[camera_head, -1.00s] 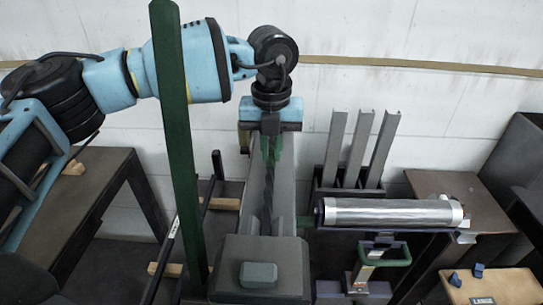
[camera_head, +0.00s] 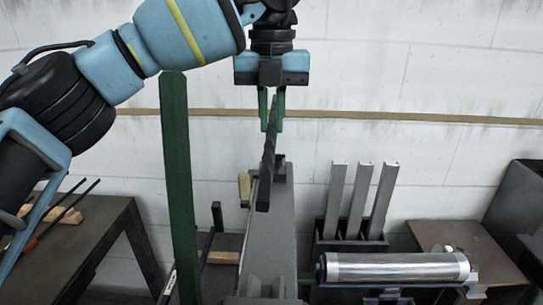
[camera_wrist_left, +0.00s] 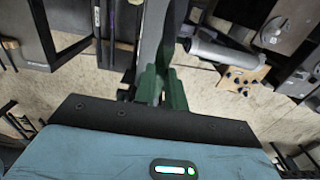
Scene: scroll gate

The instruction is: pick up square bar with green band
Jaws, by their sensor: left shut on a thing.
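My left gripper (camera_head: 272,128) has its green fingers shut on a dark, twisted-looking bar (camera_head: 266,180). The bar hangs steeply below the fingers, above the long grey bench (camera_head: 270,235). I see no green band on it apart from the green fingers; a band may be hidden between them. In the left wrist view the green fingers (camera_wrist_left: 160,90) are close together, and the bar is hard to make out there. My right gripper is not in view.
A tall green post (camera_head: 178,180) stands left of the bench. Dark rods (camera_head: 62,208) lie on a table (camera_head: 85,250) at left. The wall behind the gripper is clear.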

